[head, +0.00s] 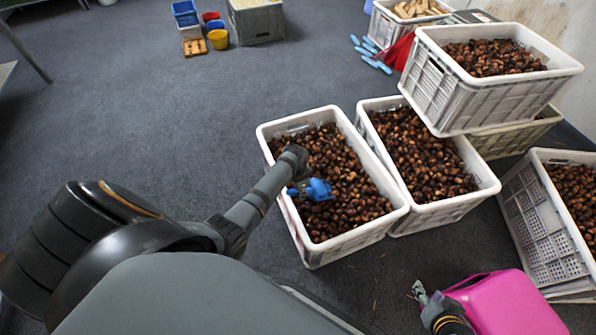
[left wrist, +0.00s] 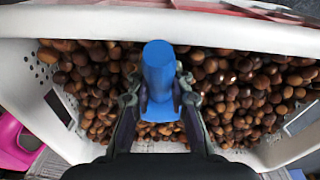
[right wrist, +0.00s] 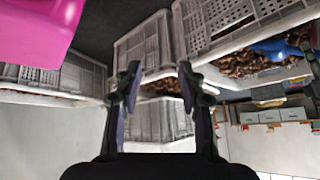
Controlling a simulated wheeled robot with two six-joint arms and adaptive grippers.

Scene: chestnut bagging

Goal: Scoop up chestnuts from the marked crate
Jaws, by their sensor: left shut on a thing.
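My left gripper (head: 300,188) is over this crate, shut on a blue scoop (head: 320,190). The scoop is at the chestnuts, near the crate's left side; whether its mouth is under them is hidden. In the left wrist view the blue scoop (left wrist: 159,75) stands between the fingers, with chestnuts behind. My right gripper (head: 421,292) is low at the bottom right, its fingers apart and empty in the right wrist view (right wrist: 158,80).
A second chestnut crate (head: 455,212) stands close on the right, with a stacked crate (head: 452,105) behind it and another crate (head: 540,235) at the right edge. A pink container (head: 512,303) is beside my right gripper. Open floor lies to the left.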

